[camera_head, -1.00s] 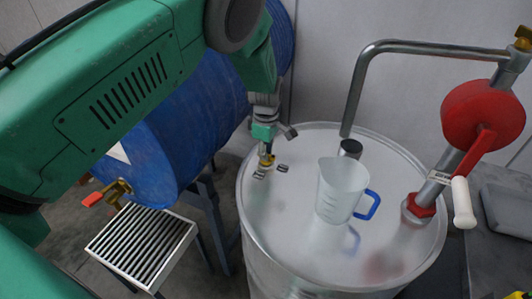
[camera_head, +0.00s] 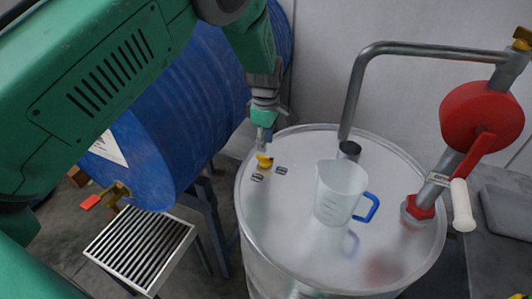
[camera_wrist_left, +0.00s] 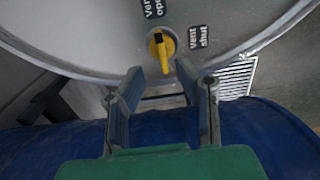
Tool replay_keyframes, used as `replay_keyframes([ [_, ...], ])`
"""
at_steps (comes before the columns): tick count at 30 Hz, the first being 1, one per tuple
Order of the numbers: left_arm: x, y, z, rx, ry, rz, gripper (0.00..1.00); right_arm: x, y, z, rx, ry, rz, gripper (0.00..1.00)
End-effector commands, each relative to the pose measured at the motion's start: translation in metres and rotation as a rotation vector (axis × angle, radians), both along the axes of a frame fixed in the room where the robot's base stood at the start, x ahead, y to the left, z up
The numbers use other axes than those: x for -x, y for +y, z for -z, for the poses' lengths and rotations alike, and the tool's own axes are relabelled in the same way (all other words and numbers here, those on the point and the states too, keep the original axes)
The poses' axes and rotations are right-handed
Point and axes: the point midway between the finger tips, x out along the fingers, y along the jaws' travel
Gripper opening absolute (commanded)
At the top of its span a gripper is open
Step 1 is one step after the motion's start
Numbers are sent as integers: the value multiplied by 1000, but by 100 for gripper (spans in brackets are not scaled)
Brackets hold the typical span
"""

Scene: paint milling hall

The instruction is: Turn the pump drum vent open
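The vent is a small yellow knob (camera_head: 264,160) on the left part of the pump drum's pale lid (camera_head: 300,240). In the left wrist view the yellow vent handle (camera_wrist_left: 163,55) points down toward my fingers. A "vent open" label (camera_wrist_left: 152,6) lies above it and a "vent shut" label (camera_wrist_left: 198,37) to its right. My left gripper (camera_wrist_left: 163,78) has its two fingers apart, with the handle's tip near the gap between them; contact cannot be told. In the head view my left gripper (camera_head: 265,130) hangs just above the knob. My right gripper is not in view.
A clear jug (camera_head: 340,192) with a blue handle stands mid-lid. A blue drum (camera_head: 200,110) lies close on the left, above a grated tray (camera_head: 140,248).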

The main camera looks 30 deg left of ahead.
Motion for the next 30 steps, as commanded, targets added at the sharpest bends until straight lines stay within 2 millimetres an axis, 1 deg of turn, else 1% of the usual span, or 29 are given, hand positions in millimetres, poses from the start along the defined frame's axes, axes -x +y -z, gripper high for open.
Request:
replay_keyframes([
  [1,-1,0,-12,-1,-2,0,28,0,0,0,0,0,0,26],
  [3,-1,0,-26,-1,-1,1,28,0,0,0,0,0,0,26],
  [6,-1,-1,-42,0,1,1,28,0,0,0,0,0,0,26],
  [9,-1,-1,-53,0,3,1,28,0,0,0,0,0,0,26],
  [14,-1,-1,-60,0,5,1,28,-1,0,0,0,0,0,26],
  [30,-1,-1,-60,0,4,0,28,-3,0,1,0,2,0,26],
])
